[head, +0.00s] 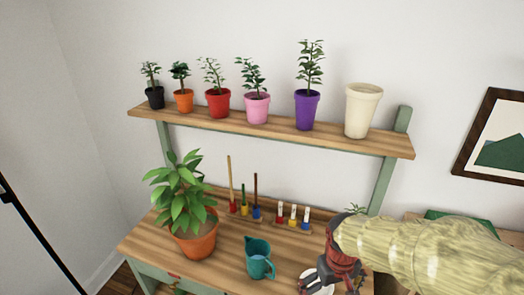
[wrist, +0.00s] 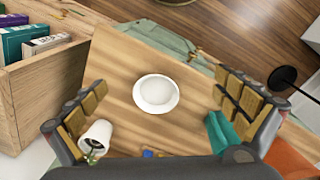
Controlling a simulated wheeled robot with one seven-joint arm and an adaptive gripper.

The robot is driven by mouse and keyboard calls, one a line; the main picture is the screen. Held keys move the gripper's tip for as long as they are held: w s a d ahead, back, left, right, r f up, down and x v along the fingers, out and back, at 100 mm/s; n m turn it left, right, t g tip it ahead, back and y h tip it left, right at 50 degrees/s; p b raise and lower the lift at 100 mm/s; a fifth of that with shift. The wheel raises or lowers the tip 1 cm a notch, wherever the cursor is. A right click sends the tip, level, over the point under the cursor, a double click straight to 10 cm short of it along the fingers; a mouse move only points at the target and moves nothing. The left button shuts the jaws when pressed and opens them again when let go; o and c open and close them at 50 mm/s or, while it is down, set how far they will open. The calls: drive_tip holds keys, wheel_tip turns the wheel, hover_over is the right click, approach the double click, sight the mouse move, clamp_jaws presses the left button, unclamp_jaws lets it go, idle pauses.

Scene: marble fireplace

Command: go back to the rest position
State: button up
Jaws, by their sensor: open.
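My gripper (head: 328,276) is at the front right of the wooden potting table (head: 212,262), at the end of my arm in its pale green sleeve. In the wrist view my gripper (wrist: 160,88) has its padded fingers spread wide on either side, with nothing between them in its hold. A white round dish (wrist: 157,93) sits on the table below the fingers. In the head view the dish (head: 318,289) is partly hidden by my gripper.
A teal watering can (head: 258,262) and a potted plant (head: 193,235) stand to the left. Small tools (head: 244,205) stand behind. The upper shelf (head: 280,131) holds several pots. A small white pot (wrist: 98,133) and a wooden box of books (wrist: 45,95) are near the left finger.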

drive_tip(key=s+r+m+t, duration=0.1)
drive_tip(key=s+r+t, duration=0.1)
drive_tip(key=s+r, duration=0.3)
drive_tip(key=s+r+m+t, duration=0.1)
drive_tip(key=s+r+t, duration=0.2)
drive_tip(key=r, duration=0.9)
drive_tip(key=shift+s+d, duration=0.2)
drive_tip(key=shift+s, duration=0.9)
